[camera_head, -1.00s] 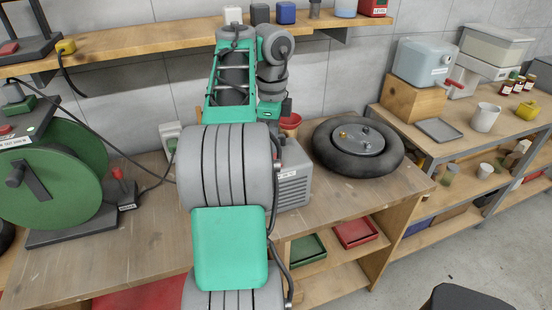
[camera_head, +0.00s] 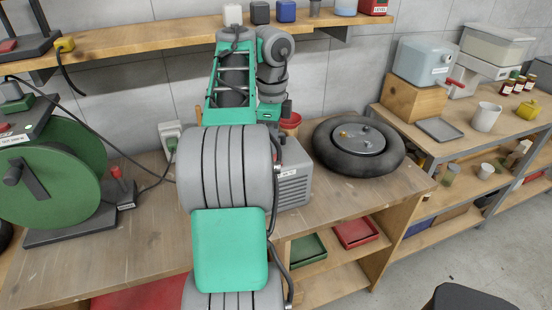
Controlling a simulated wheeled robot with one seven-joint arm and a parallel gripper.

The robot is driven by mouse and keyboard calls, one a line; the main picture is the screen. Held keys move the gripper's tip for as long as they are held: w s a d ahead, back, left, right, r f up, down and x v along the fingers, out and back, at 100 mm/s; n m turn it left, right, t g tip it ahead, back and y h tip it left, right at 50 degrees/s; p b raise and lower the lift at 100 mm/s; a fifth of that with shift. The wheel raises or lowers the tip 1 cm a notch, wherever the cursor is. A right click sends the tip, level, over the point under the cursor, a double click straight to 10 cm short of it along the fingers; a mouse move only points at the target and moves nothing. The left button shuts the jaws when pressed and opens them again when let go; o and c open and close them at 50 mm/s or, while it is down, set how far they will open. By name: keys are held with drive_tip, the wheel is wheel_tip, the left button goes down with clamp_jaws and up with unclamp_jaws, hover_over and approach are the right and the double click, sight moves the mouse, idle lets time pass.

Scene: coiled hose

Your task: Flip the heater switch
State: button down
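No switch can be surely told as the heater switch. A red-tipped lever (camera_head: 117,173) stands tilted on a small black box (camera_head: 127,197) on the workbench, left of my arm; its label is too small to read. A grey ribbed unit (camera_head: 294,185) with a vent grille sits on the bench, partly hidden behind my arm. My arm reaches up and over, and its far end comes down behind its own thick grey links. Only the upper part of my gripper (camera_head: 271,111) shows there, above and beside the grey unit. Its fingers are hidden.
A green hose reel (camera_head: 45,175) stands at the left. A white socket box (camera_head: 170,130) with a cable is by the wall. A red pot (camera_head: 291,120) is behind the grey unit, a black tyre (camera_head: 340,165) right of it. A wooden shelf (camera_head: 130,38) runs above.

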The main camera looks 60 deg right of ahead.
drive_tip(key=shift+f+b, duration=0.6)
drive_tip(key=shift+f, duration=0.1)
wheel_tip(320, 180, up, 7)
drive_tip(key=p, duration=0.7)
drive_tip(key=shift+r, duration=0.15)
